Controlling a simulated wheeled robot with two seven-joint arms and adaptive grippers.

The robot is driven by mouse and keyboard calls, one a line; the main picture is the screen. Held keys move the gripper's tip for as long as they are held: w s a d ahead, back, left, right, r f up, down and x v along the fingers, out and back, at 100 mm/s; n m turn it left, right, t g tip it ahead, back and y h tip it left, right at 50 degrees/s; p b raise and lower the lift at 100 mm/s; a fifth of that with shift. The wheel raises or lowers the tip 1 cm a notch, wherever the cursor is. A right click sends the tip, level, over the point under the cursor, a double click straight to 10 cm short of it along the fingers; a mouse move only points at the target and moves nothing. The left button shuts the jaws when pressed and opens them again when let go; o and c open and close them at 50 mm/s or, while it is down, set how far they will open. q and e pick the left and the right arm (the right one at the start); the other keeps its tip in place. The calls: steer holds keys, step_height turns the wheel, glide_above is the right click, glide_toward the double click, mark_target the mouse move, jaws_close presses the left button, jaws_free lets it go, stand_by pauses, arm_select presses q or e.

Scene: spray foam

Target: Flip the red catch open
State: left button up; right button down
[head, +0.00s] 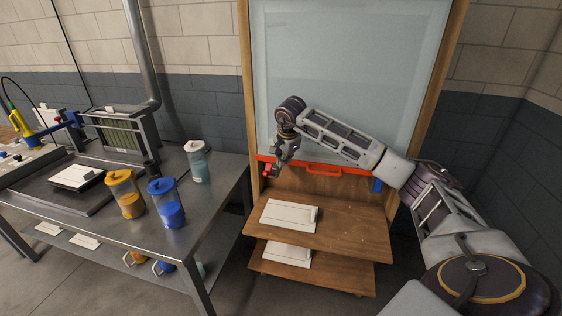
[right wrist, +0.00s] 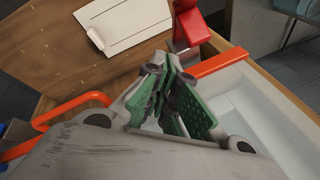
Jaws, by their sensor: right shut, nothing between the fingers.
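The red catch (head: 267,169) is a small red block at the lower left corner of the glass-fronted panel, at the left end of the red strip. In the right wrist view the red catch (right wrist: 190,22) stands just beyond my fingertips. My right gripper (head: 276,163) is beside the catch and a little above it, with its arm reaching in from the right. In the right wrist view my right gripper (right wrist: 172,72) has its green-padded fingers shut and empty. I cannot tell whether a fingertip touches the catch. My left gripper is not in view.
A red handle (head: 323,172) runs along the panel's lower edge, with a blue piece (head: 377,185) to its right. Wooden shelves (head: 345,230) below hold white flat cases. A metal table (head: 215,185) on the left holds orange, blue and teal canisters.

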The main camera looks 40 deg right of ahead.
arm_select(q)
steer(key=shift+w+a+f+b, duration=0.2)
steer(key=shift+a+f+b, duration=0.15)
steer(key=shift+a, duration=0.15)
arm_select(e)
steer(key=w+d+v, duration=0.1)
steer(key=v, duration=0.9)
steer(key=shift+d+r, duration=0.25)
steer(key=shift+r, duration=0.05)
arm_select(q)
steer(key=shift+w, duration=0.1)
arm_select(e)
steer(key=shift+a, duration=0.1)
